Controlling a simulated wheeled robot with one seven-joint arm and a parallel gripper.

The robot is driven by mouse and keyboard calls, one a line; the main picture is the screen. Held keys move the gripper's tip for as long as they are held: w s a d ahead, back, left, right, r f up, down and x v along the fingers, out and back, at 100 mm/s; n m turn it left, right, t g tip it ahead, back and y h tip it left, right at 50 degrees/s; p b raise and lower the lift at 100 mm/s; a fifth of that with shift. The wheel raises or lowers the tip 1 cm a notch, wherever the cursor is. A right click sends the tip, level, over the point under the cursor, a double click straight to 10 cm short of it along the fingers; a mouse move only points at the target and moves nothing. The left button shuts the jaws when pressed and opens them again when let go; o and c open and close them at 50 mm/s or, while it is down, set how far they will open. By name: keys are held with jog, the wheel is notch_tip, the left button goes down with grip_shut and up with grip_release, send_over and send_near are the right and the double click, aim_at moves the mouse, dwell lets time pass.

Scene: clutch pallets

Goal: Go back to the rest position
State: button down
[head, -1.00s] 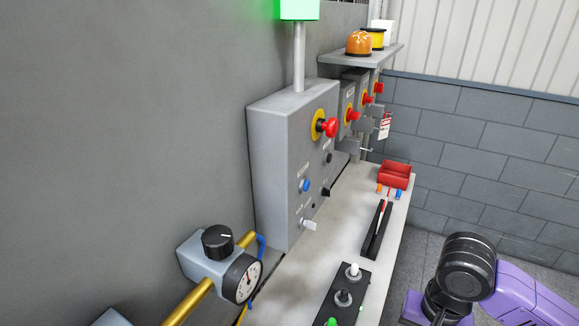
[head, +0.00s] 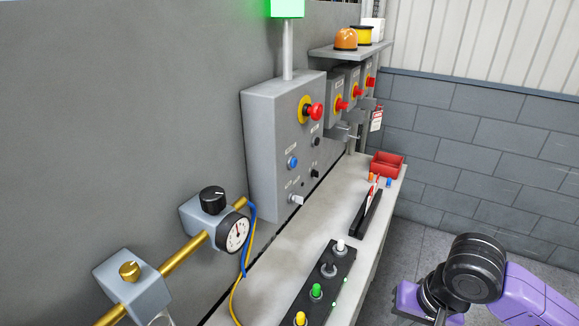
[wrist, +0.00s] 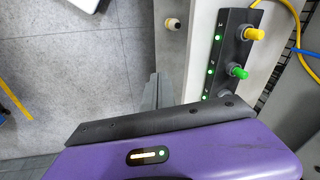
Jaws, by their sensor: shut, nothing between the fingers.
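My gripper (wrist: 156,84) shows in the wrist view as grey fingers shut together with nothing between them. They point toward the top of the picture, over the gap between floor and bench, just left of the button strip (wrist: 236,50). My purple and black arm (head: 475,268) is at the lower right of the head view, beside the bench; the fingers are hidden there. The bench (head: 290,250) runs along the grey wall.
A control box (head: 265,150) with a red emergency button (head: 316,112) stands at the bench's back. A gauge (head: 236,234) and brass pipe (head: 184,252) project at the near left. A red bin (head: 386,165) sits at the far end. The floor (wrist: 80,60) beside the bench looks clear.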

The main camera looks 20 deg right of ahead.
jog(key=w+a+r+n+t+y, duration=0.1)
jog(key=w+a+r+n+t, duration=0.15)
jog(key=w+r+t, duration=0.4)
jog(key=w+a+r+n+t+y, duration=0.1)
jog(key=w+a+r+t+y, duration=0.2)
jog(key=w+r, duration=0.65)
notch_tip(320, 180, up, 14)
jog(key=w+a+m+t+h+b, duration=0.1)
jog(key=a+m+t+h+b, duration=0.15)
jog(key=t, duration=0.65)
jog(key=s+a+f+n+g+h+b, duration=0.1)
jog(key=s+a+f+n+g+b, duration=0.1)
jog(key=s+f, duration=1.4)
jog(key=s+a+f+n+g+h+b, duration=0.1)
jog(key=s+a+f+n+g+b, duration=0.2)
jog(key=s+f, duration=1.2)
jog(key=s+a+n+g, duration=0.1)
jog(key=s+n, duration=0.1)
jog(key=s, duration=0.4)
jog(key=shift+a+f, duration=0.25)
jog(key=shift+f, duration=0.1)
